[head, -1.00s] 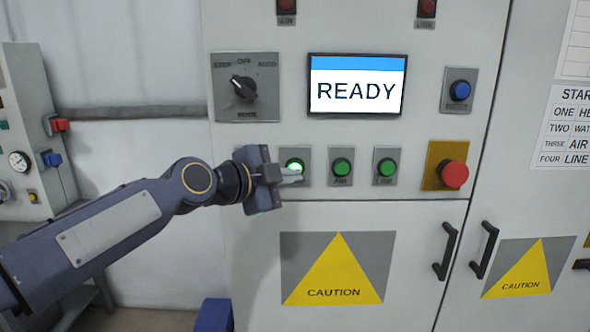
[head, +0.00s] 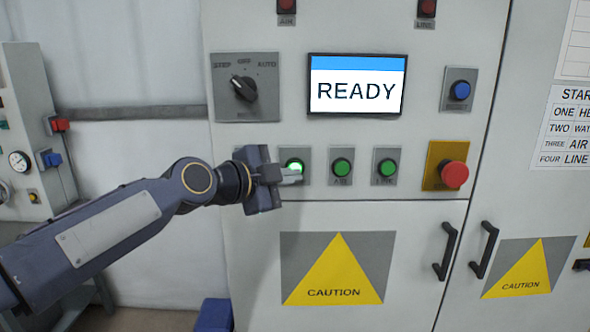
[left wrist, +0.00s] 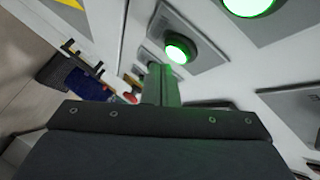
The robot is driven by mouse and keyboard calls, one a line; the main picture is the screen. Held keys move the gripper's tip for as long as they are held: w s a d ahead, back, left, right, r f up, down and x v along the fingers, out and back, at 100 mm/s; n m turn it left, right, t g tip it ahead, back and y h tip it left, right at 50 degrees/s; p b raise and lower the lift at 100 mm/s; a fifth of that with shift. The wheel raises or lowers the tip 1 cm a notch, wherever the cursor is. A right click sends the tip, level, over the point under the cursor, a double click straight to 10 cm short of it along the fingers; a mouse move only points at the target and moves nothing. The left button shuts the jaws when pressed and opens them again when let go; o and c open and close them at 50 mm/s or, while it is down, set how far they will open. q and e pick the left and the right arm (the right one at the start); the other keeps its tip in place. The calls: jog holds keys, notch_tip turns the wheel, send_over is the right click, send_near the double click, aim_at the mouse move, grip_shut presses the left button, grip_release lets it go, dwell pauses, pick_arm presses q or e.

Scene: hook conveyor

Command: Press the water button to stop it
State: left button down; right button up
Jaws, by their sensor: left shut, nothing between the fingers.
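A lit green button (head: 295,165) sits on a grey plate in the row below the screen. Its label is hidden behind my fingers, so I cannot read whether it says water. My left gripper (head: 291,176) is shut and empty, its fingertips at the lower part of this button. I cannot tell whether they touch it. In the left wrist view the shut fingers (left wrist: 160,84) point towards a lit green button (left wrist: 178,50); a nearer lit green button (left wrist: 250,4) is cut by the top edge. My right gripper is not in view.
Green buttons for air (head: 341,167) and line (head: 387,167) stand to the right, then a red emergency button (head: 454,174). Above are a rotary switch (head: 244,88), a READY screen (head: 356,84) and a blue button (head: 460,90). Door handles (head: 445,251) stick out below.

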pick_arm(q)
jog(key=shift+w, duration=0.15)
jog(key=shift+w, duration=0.3)
jog(key=shift+w, duration=0.4)
dwell(0.7)
dwell(0.4)
jog(key=shift+s+b, duration=0.8)
jog(key=shift+b, duration=0.05)
